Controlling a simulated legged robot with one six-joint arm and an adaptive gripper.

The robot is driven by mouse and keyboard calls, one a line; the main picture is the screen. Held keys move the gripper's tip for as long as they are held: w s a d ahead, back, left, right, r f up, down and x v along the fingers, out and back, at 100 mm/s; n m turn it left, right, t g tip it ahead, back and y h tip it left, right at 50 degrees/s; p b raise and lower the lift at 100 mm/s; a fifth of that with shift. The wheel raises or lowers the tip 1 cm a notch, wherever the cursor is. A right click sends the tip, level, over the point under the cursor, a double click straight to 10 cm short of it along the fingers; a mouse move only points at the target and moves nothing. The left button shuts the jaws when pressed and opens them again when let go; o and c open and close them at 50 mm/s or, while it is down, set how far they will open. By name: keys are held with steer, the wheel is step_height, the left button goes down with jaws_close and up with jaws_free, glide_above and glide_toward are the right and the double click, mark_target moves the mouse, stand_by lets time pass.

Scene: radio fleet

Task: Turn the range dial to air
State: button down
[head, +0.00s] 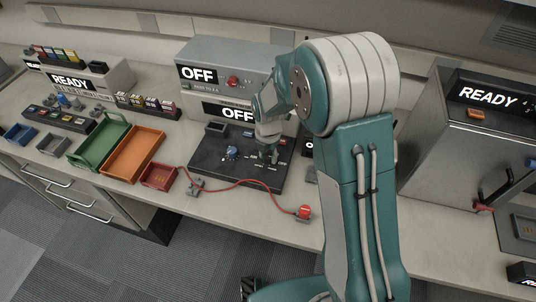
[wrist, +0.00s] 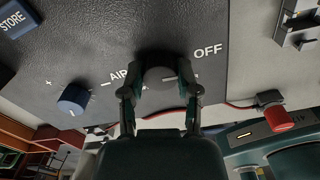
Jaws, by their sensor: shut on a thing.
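The range dial (wrist: 158,72) is a dark round knob on the black panel. "AIR" is printed to its left and "OFF" to its upper right in the wrist view. A short white mark shows on the right part of the dial, on the side of "OFF". My gripper (wrist: 160,98) has one finger on each side of the dial and is shut on it. In the head view my gripper (head: 269,153) is down at the black panel (head: 215,168), right of the blue knob, and hides most of the dial.
A blue knob (head: 232,152) sits left of the dial; it also shows in the wrist view (wrist: 74,98). A grey unit (head: 215,55) with "OFF" displays stands behind. A red cable (head: 235,185) crosses the panel's front to a red button (head: 304,211). Trays (head: 134,153) stand left.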

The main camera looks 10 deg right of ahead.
steer(key=m, duration=2.7)
steer(key=shift+w+m, duration=0.1)
steer(key=shift+m, duration=0.2)
steer(key=m, duration=0.3)
steer(key=shift+m, duration=0.3)
steer(key=shift+a+m, duration=0.1)
steer(key=shift+m, duration=1.9)
